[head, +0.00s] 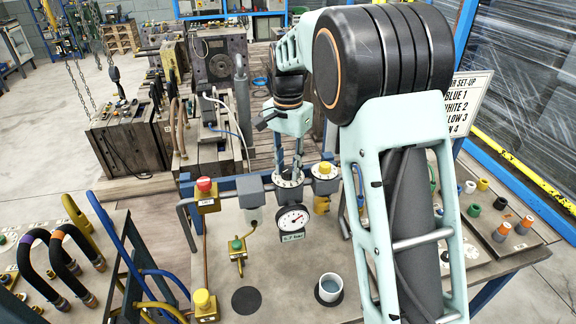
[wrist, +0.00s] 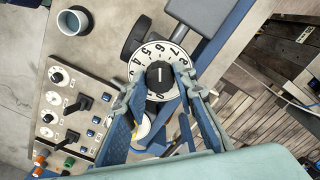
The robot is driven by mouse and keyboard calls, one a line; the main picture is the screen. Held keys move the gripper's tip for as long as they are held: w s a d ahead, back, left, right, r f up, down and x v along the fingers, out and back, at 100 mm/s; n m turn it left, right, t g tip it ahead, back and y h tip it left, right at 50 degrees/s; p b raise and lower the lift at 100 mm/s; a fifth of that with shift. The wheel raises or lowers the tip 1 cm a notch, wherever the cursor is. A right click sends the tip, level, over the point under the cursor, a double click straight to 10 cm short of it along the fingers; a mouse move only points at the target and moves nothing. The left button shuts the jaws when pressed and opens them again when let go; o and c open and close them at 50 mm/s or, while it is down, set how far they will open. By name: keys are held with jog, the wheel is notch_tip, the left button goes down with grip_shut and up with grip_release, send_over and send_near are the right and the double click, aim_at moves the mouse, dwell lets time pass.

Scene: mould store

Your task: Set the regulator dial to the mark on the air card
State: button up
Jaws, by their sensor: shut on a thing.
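The regulator dial (wrist: 150,57) is a white numbered disc with a black centre knob (wrist: 159,75) bearing a white line. In the wrist view the fingers of my gripper (wrist: 161,90) straddle the knob, one on each side, shut on it. In the head view my gripper (head: 289,168) points down onto the dial (head: 288,181), which it partly covers. A round pressure gauge (head: 292,219) with a red needle hangs below, above a small label (head: 292,237) too small to read surely.
A partly hidden set-up sign (head: 467,101) lists colours and numbers at right. A cup (head: 330,288) stands on the bench. A switch panel (wrist: 72,108) shows in the wrist view.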

aim_at(288, 169)
dwell(0.3)
jog(key=o, duration=1.2)
jog(key=shift+c, duration=0.2)
jog(key=shift+r, duration=0.1)
notch_tip(288, 169, up, 12)
jog(key=shift+w, duration=0.1)
